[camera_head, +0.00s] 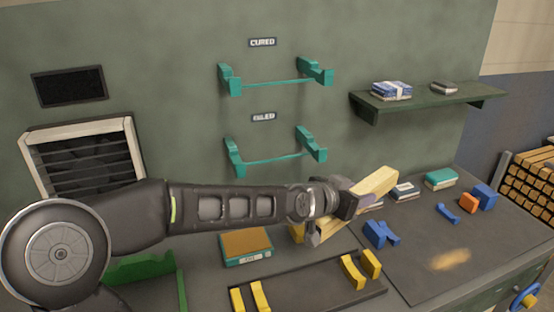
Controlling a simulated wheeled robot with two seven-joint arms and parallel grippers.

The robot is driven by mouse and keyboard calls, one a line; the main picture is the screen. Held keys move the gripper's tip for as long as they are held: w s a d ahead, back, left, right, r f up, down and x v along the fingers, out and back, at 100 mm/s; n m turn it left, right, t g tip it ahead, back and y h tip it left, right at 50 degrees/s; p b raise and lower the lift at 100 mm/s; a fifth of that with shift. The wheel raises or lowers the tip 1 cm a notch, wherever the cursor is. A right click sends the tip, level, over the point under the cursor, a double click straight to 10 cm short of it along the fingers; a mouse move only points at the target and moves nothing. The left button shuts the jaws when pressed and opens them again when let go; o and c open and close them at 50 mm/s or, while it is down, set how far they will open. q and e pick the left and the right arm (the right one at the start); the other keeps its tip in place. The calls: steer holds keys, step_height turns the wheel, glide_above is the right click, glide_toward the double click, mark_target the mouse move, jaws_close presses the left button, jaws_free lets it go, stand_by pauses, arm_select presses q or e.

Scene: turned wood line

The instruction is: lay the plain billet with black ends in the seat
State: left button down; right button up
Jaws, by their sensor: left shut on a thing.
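My left gripper (338,208) is shut on a pale wooden billet (374,184), held above the bench and tilted up to the right. The gripper hides part of the billet, and I cannot make out black ends on it. Two pairs of teal wall brackets, under a CURED sign (262,42) and a lower sign (263,117) that seems to read OILED, are empty. Yellow cradle blocks (352,272) stand on a dark tray (312,284), with nothing lying across them. Which of these is the seat is not clear. My right gripper is not in view.
Blue blocks (380,235), an orange block (468,202) and a teal box (440,179) are on the bench. A green shelf (428,101) hangs at the right. The bench's front right is mostly clear.

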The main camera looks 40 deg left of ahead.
arm_select(q)
steer(key=s+a+r+m+h+b, duration=0.1)
steer(key=s+r, duration=0.1)
steer(key=s+a+r+m+h+b, duration=0.1)
steer(key=s+r, duration=0.1)
steer(key=r, duration=0.1)
steer(key=s+a+r+g+h+b, duration=0.1)
steer(key=s+r, duration=0.1)
steer(key=shift+s+a+r+m, duration=0.15)
steer(key=shift+s+a+m, duration=0.05)
steer(key=shift+s+m, duration=0.2)
steer(key=s+a+r+m+g+h+b, duration=0.1)
steer(key=s+a+r+h, duration=0.1)
steer(key=s+r, duration=0.2)
steer(key=s, duration=0.2)
steer(key=shift+s+m+b, duration=0.3)
steer(key=shift+m+b, duration=0.1)
steer(key=shift+a+r, duration=0.1)
steer(key=shift+a, duration=0.05)
steer(key=w+a+p, duration=0.5)
steer(key=w+a, duration=0.3)
steer(key=a, duration=0.3)
steer(key=shift+w+a, duration=0.15)
steer(key=shift+a, duration=0.2)
